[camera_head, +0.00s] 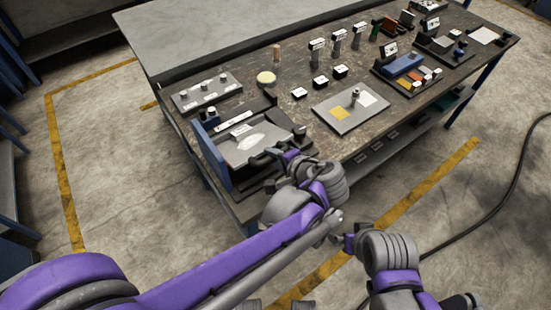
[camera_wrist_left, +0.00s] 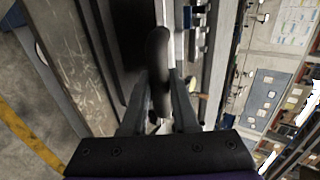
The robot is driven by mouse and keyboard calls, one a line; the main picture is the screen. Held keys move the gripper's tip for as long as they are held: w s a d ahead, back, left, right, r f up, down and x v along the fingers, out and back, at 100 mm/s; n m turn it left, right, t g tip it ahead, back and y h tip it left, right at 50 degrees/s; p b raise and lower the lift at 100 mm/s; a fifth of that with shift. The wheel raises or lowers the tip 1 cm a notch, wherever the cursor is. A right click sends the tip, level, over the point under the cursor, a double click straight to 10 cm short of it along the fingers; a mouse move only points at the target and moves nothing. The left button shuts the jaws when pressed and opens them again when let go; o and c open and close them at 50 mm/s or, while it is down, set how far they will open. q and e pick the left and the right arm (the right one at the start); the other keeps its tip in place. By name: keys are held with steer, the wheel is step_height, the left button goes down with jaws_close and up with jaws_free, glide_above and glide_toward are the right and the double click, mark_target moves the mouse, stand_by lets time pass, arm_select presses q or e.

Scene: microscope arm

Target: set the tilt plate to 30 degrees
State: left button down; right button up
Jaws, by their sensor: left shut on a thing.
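The tilt plate (camera_head: 255,143) is a grey plate with a white label and a pale patch, set in a dark frame with a blue side wall (camera_head: 212,158) at the near left corner of the bench. Its exact angle cannot be read from here. My left gripper (camera_head: 278,155) is at the near right edge of this fixture. In the left wrist view, its two fingers (camera_wrist_left: 160,98) are shut on a dark rounded handle (camera_wrist_left: 159,55). My right gripper (camera_head: 349,240) hangs in front of the bench, away from the fixture; its finger gap is unclear.
A block with several knobs (camera_head: 207,93) stands behind the fixture. A grey board (camera_head: 350,110) with yellow and white squares lies to the right. Several small labelled posts and a tray of coloured blocks (camera_head: 408,72) stand farther along. Floor in front of the bench is open.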

arm_select(q)
steer(key=shift+w+a+r+p, duration=0.15)
steer(key=shift+w+r+p, duration=0.05)
steer(key=shift+r, duration=0.2)
steer(key=shift+w+a+r+p, duration=0.1)
steer(key=shift+w+r+p, duration=0.1)
steer(key=shift+r, duration=0.2)
steer(key=c, duration=1)
jaws_free()
steer(key=shift+o, duration=0.2)
steer(key=v, duration=1)
steer(key=shift+s+d, duration=0.15)
steer(key=shift+s, duration=0.15)
steer(key=shift+r, duration=0.15)
